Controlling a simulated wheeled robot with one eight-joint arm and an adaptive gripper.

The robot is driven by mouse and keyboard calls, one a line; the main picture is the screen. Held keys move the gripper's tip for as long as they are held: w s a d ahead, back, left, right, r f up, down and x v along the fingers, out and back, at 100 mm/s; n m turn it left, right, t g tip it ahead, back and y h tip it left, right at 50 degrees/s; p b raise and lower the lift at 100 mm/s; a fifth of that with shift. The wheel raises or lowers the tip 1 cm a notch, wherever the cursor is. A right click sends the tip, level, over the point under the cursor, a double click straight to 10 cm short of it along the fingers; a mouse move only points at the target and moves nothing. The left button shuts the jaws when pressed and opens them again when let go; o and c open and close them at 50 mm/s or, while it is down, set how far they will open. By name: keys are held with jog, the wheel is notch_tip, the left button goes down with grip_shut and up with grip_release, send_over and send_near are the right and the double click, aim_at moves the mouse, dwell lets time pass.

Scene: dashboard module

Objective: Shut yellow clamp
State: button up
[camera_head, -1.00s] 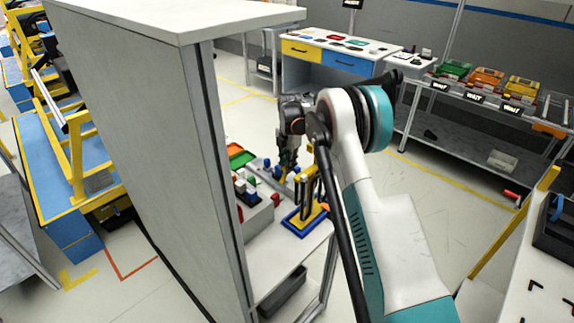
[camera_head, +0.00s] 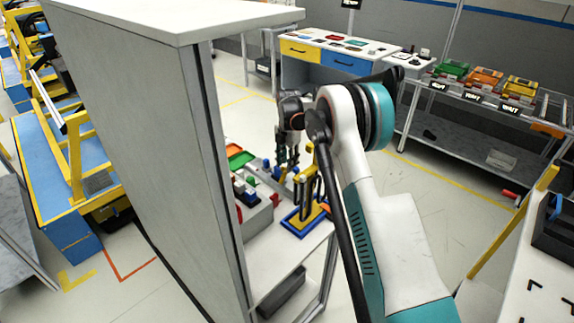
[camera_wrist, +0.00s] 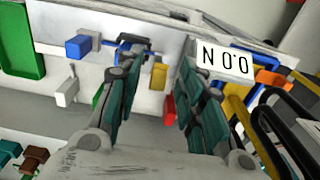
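The yellow clamp (camera_head: 305,187), with black upright handles, stands on a blue-edged base on the bench, partly hidden by my arm. In the wrist view, a yellow part and black looped bars (camera_wrist: 277,125) at the right appear to belong to it. My gripper (camera_head: 285,170) is just left of the clamp in the head view, pointing down. In the wrist view, my gripper (camera_wrist: 155,95) has its two green-padded fingers apart, with nothing held between them. The clamp lies outside the right finger. Whether the clamp is open or shut is unclear.
A grey box with coloured blocks (camera_head: 252,200) stands left of the clamp. A white panel with a label (camera_wrist: 224,61) and coloured knobs lies beyond my fingers. A tall grey cabinet wall (camera_head: 150,140) rises left of the bench. Green and orange trays (camera_head: 238,157) lie behind.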

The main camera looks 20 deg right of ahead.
notch_tip(320, 180, up, 6)
jog(key=shift+d+r, duration=0.1)
jog(key=shift+r, duration=0.15)
jog(key=shift+c, duration=0.2)
jog(key=c, duration=0.4)
jog(key=s+a+h, duration=0.1)
jog(key=a, duration=0.1)
jog(key=s+a+r, duration=0.1)
jog(key=a, duration=0.1)
jog(key=a+t+h, duration=0.1)
jog(key=a, duration=0.1)
jog(key=shift+s+a+r+h+b, duration=0.25)
jog(key=shift+s+a+h+b, duration=0.05)
jog(key=shift+s+a+b, duration=0.1)
grip_shut()
jog(key=s+a+r+t+h, duration=0.2)
jog(key=s+a+r+h, duration=0.1)
jog(key=s+a, duration=0.15)
jog(key=w+b+x, duration=0.1)
jog(key=b+x, duration=0.4)
jog(key=x, duration=0.8)
jog(key=shift+w+d, duration=0.3)
